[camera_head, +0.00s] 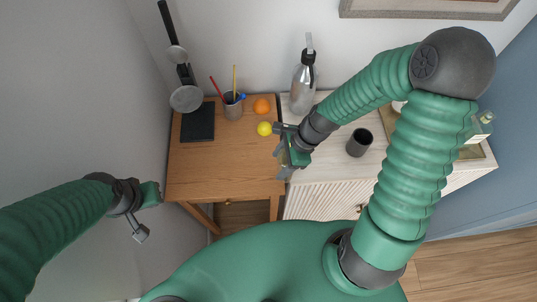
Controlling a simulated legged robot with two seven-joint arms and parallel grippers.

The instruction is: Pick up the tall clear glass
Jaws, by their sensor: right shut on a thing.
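My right gripper (284,158) is over the seam between the wooden desk and the white cabinet. It is shut on a pale, see-through thing that looks like the tall clear glass (284,172). The glass is small and mostly hidden by the green and dark gripper parts, so its outline is unclear. I cannot tell whether it touches the surface below. My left gripper (152,193) is at the left, beside the desk and away from the glass. Its fingers are too small to tell open from shut.
The wooden desk (220,170) bears a black pad (198,122), a pencil cup (233,110), an orange (261,106) and a yellow ball (264,128). The cabinet (330,185) bears a metal bottle (302,88), a dark cup (359,142) and a tray (470,152) partly behind my arm.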

